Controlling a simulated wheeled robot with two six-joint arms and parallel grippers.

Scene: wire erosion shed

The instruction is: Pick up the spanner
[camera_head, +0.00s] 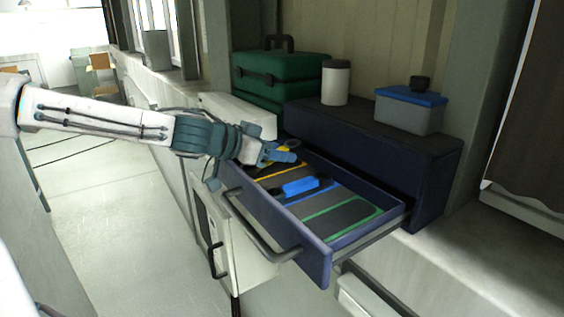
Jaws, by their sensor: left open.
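An open dark-blue drawer (322,252) holds coloured outlined sections in yellow, blue and green. A blue object (300,187) lies in the blue-outlined section. A yellow and dark object (289,145) lies at the drawer's back left, partly hidden behind my left gripper. I cannot tell for certain which of these is the spanner. My left gripper (280,156) is open over the drawer's left back part, close to the yellow object. It appears empty, and I cannot tell whether it touches anything. My right gripper is not in view.
The drawer's dark bar handle (262,232) sticks out in front. On the dark-blue cabinet (370,138) stand a white jar (335,82) and a grey box with a blue lid (409,108). A green case (278,77) stands behind. The floor at left is largely clear.

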